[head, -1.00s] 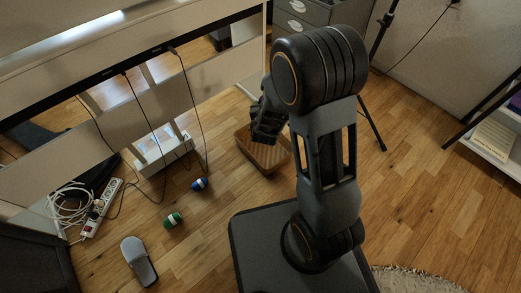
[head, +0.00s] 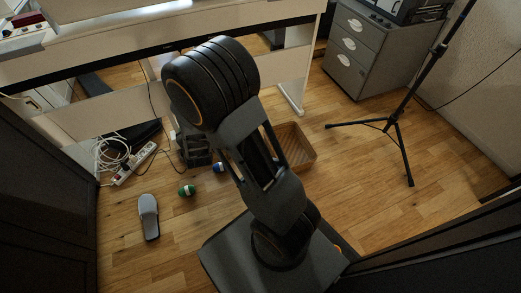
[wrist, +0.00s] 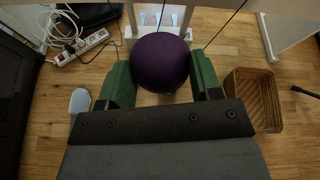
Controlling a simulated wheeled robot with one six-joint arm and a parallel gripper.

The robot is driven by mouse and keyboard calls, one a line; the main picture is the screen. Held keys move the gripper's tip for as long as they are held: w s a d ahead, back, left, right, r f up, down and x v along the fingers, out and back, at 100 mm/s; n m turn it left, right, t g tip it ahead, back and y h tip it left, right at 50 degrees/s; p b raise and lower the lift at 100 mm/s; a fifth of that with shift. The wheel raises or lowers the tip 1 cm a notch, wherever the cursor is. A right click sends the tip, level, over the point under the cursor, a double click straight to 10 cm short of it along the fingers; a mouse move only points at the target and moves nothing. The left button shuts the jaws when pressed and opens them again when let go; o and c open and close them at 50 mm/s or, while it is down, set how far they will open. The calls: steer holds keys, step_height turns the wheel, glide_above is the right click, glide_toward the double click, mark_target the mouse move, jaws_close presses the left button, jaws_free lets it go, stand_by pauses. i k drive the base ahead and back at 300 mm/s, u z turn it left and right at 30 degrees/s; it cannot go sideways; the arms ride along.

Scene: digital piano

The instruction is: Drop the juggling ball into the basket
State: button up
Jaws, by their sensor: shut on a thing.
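A purple juggling ball (wrist: 161,62) sits between the two green fingers of my gripper (wrist: 160,72) in the wrist view. The fingers press on it from both sides. In the head view my gripper (head: 196,152) hangs left of the basket, partly behind my arm, and I cannot make out the ball there. The brown woven basket (head: 298,150) stands on the floor behind my arm, which covers its left part. In the wrist view the basket (wrist: 271,104) is to the right of my gripper, apart from it, and its visible inside looks empty.
A white piano (head: 100,65) stands at the back, with cables and a power strip (head: 135,166) below. A grey slipper (head: 149,217), a green-and-white object (head: 187,190) and a blue-and-white one (head: 218,167) lie on the floor. A tripod stand (head: 397,135) and grey drawers (head: 365,50) are right.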

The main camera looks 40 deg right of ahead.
mark_target(293, 148)
steer(key=u, duration=0.3)
steer(key=i, duration=0.85)
steer(key=z, duration=0.85)
